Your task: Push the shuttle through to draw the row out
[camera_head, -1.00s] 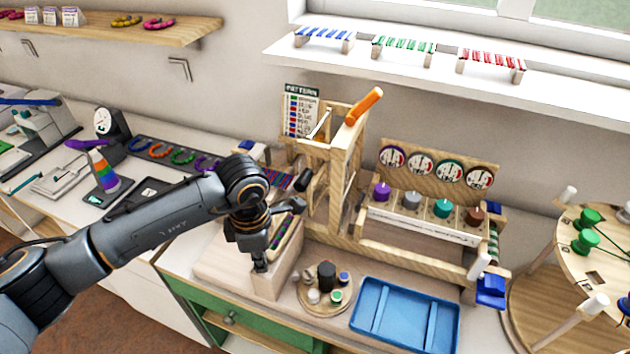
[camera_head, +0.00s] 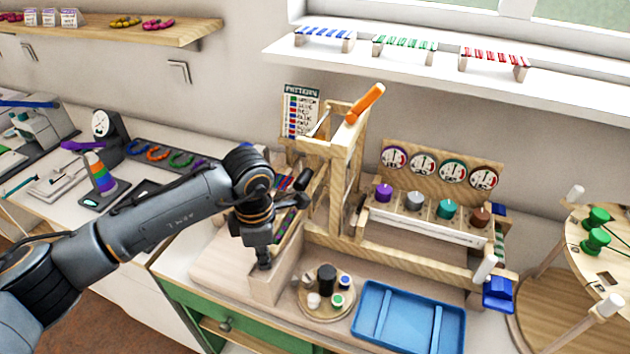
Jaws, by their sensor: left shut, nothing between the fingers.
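The wooden loom frame (camera_head: 343,165) stands upright on the bench, with an orange handle (camera_head: 365,103) at its top. Coloured rows (camera_head: 284,184) show in part beside it; my left arm hides much of this area. I cannot make out the shuttle for certain. My left gripper (camera_head: 264,264) points down, shut and empty, by the top of a pale wooden block (camera_head: 268,285) at the front of the loom. Whether it touches the block I cannot tell. My right gripper is out of view.
A blue tray (camera_head: 408,318) and a round board of small pots (camera_head: 325,295) lie in front. A wooden rack with dials (camera_head: 440,165) and coloured knobs stands to the right. A pattern card (camera_head: 301,110) stands behind the loom. A round spool stand (camera_head: 590,240) is at far right.

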